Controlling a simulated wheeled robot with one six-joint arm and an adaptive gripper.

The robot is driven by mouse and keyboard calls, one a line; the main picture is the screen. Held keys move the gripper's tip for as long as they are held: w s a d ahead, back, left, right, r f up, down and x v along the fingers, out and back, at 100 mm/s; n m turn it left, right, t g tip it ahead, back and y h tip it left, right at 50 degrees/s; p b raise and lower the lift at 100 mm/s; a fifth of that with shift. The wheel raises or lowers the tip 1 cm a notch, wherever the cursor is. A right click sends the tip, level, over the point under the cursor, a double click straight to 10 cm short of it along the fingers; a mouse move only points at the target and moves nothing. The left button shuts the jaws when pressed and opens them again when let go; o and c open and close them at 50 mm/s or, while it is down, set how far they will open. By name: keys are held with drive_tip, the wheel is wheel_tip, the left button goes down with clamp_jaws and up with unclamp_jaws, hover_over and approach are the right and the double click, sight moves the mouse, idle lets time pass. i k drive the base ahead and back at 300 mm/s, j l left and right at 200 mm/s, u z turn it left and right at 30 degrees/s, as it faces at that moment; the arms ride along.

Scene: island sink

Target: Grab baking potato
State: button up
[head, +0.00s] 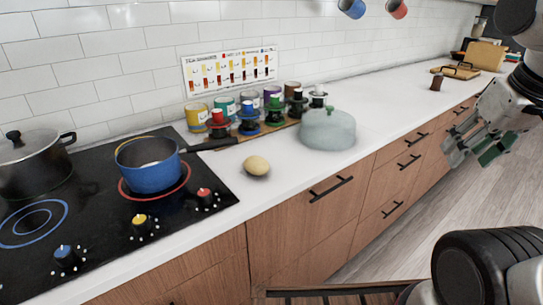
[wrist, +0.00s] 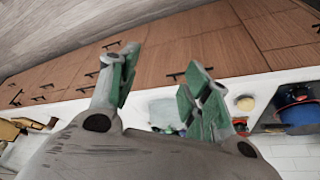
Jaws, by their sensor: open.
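The baking potato (head: 256,166) is a pale yellow, rounded lump on the white counter, between the black cooktop and a grey-green lidded pot. It also shows in the wrist view (wrist: 245,103), to the right of the fingers and beyond them. My gripper (head: 481,146) is at the right of the head view, out over the floor in front of the drawers and well away from the potato. In the wrist view its two green-padded fingers (wrist: 157,92) are spread apart with nothing between them.
A blue saucepan (head: 150,172) and a black pot (head: 33,162) stand on the cooktop (head: 100,210). The lidded pot (head: 327,130) is right of the potato. Several colored jars stand behind on a wooden board. The counter in front of the potato is clear.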

sight(256, 165)
drive_tip(key=k+j, duration=0.15)
drive_tip(key=j, duration=0.25)
drive_tip(key=k+j, duration=0.1)
drive_tip(key=j, duration=0.3)
drive_tip(key=k+j, duration=0.15)
drive_tip(key=j, duration=0.25)
